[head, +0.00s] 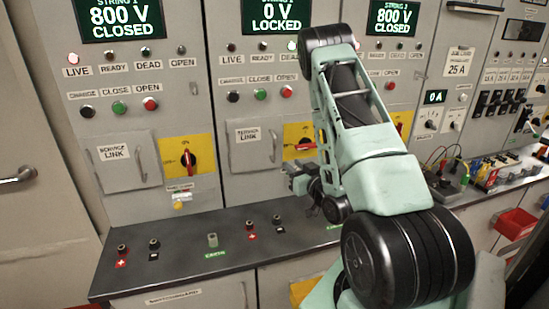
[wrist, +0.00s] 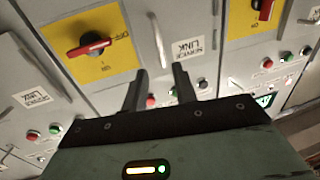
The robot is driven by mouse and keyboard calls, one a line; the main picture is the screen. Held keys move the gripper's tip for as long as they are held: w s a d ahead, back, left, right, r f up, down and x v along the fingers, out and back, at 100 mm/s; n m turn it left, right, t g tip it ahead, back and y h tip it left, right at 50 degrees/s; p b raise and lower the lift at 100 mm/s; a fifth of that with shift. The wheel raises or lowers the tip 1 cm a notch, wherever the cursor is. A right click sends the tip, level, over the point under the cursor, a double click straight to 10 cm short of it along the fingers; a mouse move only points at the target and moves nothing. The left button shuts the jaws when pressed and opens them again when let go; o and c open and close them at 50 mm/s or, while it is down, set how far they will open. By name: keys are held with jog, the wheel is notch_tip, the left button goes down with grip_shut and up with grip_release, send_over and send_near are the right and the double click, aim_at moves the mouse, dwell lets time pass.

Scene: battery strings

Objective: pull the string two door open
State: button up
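The string two door (head: 256,150) is the SERVICE LINK door on the middle cabinet, whose display (head: 276,17) reads 0 V LOCKED. The door looks closed. Its upright bar handle (head: 273,146) is on its right side. My gripper (head: 298,178) is low and right of the door in the head view, partly hidden by my arm. In the wrist view my gripper (wrist: 160,72) has its two fingers apart with nothing between them. The handle (wrist: 158,38) shows beyond the fingertips, apart from them, with the SERVICE LINK label (wrist: 189,46) to its right.
The red switch (head: 303,146) on a yellow plate is right of the door, its lever horizontal. String one's door (head: 123,160) and red switch (head: 188,159) are to the left. A dark bench top (head: 190,259) with several terminals juts out below the doors.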

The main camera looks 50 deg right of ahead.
aim_at(275, 149)
jog(key=x, duration=1.1)
jog(key=shift+w+r+p, duration=0.1)
jog(key=shift+r+p, duration=0.1)
jog(key=shift+p, duration=0.15)
jog(key=shift+w+d+f, duration=0.15)
jog(key=shift+w+d, duration=0.15)
jog(key=shift+w, duration=0.4)
grip_shut()
